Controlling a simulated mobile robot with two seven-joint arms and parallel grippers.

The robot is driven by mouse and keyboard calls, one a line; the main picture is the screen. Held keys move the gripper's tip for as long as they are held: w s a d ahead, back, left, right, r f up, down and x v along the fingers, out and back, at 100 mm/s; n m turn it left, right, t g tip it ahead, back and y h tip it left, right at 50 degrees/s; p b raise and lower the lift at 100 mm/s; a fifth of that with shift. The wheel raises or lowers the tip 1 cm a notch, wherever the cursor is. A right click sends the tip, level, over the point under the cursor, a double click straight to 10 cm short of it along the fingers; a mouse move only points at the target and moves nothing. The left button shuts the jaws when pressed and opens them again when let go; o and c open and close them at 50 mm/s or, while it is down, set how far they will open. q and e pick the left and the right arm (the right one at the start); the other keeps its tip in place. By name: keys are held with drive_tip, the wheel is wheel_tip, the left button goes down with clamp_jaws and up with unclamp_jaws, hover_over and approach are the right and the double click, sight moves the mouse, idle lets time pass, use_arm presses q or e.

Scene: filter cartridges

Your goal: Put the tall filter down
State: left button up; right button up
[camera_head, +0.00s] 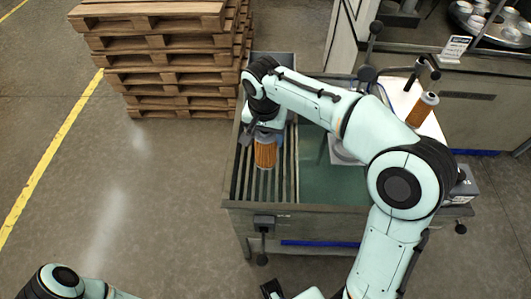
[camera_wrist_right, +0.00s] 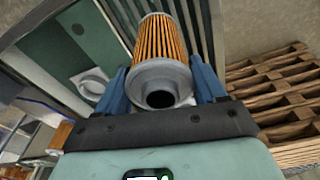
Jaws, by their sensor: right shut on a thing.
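My right gripper (camera_head: 265,134) is shut on an orange pleated filter (camera_head: 265,154) with grey end caps, over the slatted left part of the bench (camera_head: 247,176). I cannot tell whether its lower end touches the slats. In the right wrist view the filter (camera_wrist_right: 162,45) sits between the blue fingers of the gripper (camera_wrist_right: 161,75), its holed grey cap facing the camera. A second orange filter (camera_head: 423,109) stands on the white surface at the right.
The bench's green surface (camera_head: 312,165) lies right of the slats, with a pale round-holed fixture (camera_wrist_right: 90,82) on it, partly hidden by my arm in the head view. Stacked wooden pallets (camera_head: 165,60) stand behind left. The floor at left is clear.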

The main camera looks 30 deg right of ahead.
sight(264, 133)
wheel_tip(264, 133, down, 7)
drive_tip(key=shift+f+b, duration=0.2)
drive_tip(key=shift+b, duration=0.2)
drive_tip(key=shift+f, duration=0.1)
drive_tip(key=o, duration=1.4)
drive_tip(key=r, duration=0.4)
drive_tip(key=r+p, duration=0.1)
drive_tip(key=r, duration=0.3)
drive_tip(key=s+a+r, duration=0.1)
drive_tip(key=r, duration=0.3)
drive_tip(key=shift+r+p, duration=0.1)
drive_tip(key=shift+p, duration=0.25)
